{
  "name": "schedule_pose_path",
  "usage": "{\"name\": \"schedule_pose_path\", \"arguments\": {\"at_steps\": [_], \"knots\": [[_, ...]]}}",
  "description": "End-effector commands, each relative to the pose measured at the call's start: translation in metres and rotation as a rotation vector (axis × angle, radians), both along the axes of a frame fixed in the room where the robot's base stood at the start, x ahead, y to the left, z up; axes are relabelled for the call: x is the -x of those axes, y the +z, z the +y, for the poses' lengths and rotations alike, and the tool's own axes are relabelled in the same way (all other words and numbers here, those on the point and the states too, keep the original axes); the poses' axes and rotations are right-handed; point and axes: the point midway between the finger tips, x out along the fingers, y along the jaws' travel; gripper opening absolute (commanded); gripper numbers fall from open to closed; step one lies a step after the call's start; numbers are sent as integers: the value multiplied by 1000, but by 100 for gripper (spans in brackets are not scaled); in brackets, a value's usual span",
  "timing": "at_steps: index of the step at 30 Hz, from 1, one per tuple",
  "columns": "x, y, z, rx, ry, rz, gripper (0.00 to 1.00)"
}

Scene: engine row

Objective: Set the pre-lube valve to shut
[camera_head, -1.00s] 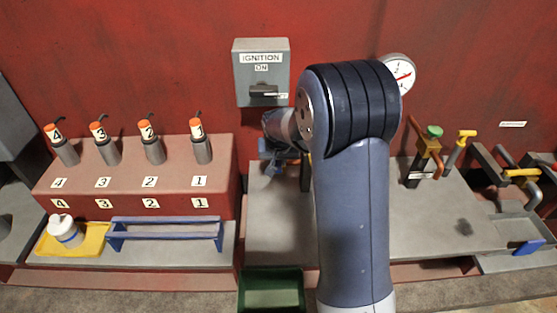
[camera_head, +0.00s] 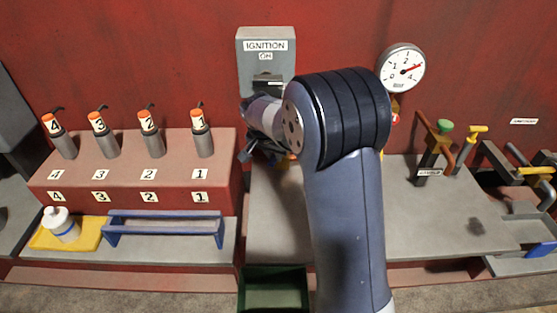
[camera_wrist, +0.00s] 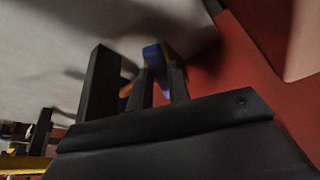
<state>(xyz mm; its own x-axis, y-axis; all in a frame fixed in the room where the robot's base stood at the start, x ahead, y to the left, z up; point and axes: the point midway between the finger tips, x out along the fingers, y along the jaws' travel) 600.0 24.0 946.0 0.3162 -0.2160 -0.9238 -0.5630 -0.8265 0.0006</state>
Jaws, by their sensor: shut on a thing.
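My gripper (camera_head: 247,152) is low against the red wall, below the ignition box, mostly hidden behind my arm in the head view. In the wrist view my gripper's dark fingers (camera_wrist: 138,88) are around a small part with blue and orange faces (camera_wrist: 154,56), mostly hidden by the fingers. I cannot tell whether this part is the pre-lube valve's handle. No label reading pre-lube is legible. A yellow valve with a green knob (camera_head: 445,127) stands at right, apart from my gripper; its label is too small to read.
The ignition box (camera_head: 266,58) reads ON. A round gauge (camera_head: 403,70) hangs to its right. Several orange-topped plugs stand on a red block (camera_head: 110,176) at left, behind a blue rack (camera_head: 165,228) and a yellow tray (camera_head: 88,240). A yellow-handled lever (camera_head: 477,130) is at right. A green bin (camera_head: 273,290) is in front.

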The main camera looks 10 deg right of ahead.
Motion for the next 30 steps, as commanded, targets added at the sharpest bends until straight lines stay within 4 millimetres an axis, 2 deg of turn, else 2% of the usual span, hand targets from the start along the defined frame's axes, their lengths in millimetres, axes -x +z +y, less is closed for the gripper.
{"name": "schedule_pose_path", "arguments": {"at_steps": [15, 30], "knots": [[-20, 0, 19, 0, -402, -2, 0], [-26, 1, 22, -2, -523, -2, 0]]}}
